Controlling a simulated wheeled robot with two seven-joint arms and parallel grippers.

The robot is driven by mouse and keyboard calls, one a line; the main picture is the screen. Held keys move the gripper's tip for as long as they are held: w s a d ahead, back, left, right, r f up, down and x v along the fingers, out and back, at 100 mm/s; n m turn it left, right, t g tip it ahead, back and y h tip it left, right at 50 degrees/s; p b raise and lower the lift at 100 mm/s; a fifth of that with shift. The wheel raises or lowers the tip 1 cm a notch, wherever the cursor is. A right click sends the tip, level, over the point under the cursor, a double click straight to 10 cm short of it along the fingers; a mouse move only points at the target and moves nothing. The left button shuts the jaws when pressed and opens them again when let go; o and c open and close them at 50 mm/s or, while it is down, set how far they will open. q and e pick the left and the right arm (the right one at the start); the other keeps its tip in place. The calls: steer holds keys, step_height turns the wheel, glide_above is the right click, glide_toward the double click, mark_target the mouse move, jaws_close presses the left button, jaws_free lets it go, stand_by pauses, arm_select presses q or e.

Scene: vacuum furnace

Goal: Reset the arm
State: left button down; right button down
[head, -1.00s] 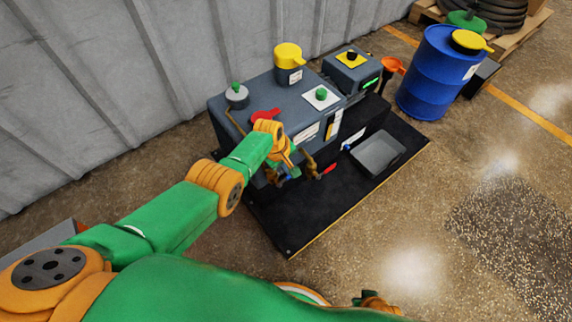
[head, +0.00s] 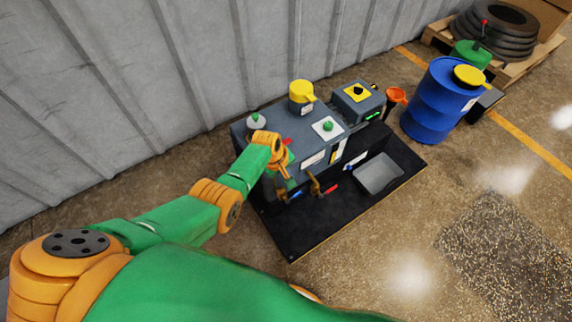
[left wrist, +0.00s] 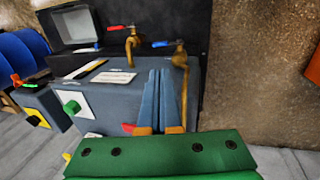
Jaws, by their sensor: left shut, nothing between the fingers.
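My left arm reaches in from the left in the head view. Its gripper (head: 282,183) hangs at the front left of the grey machine (head: 290,128), partly hidden by its own wrist. In the left wrist view the two bluish fingers (left wrist: 161,78) lie together with nothing between them. Their tips point toward the brass tap with the blue handle (left wrist: 161,43); I cannot tell whether they touch it. The brass tap with the red handle (left wrist: 121,28) is beside it and also shows in the head view (head: 331,188). My right gripper is not in view.
A grey tray (head: 379,176) sits on the black mat (head: 300,232). The machine has a green knob (head: 327,126) and a yellow-capped container (head: 301,93). A blue drum (head: 432,105) stands right, before a pallet of hoses.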

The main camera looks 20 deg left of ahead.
arm_select(q)
steer(key=shift+s+a+r, duration=0.1)
steer(key=shift+r, duration=0.2)
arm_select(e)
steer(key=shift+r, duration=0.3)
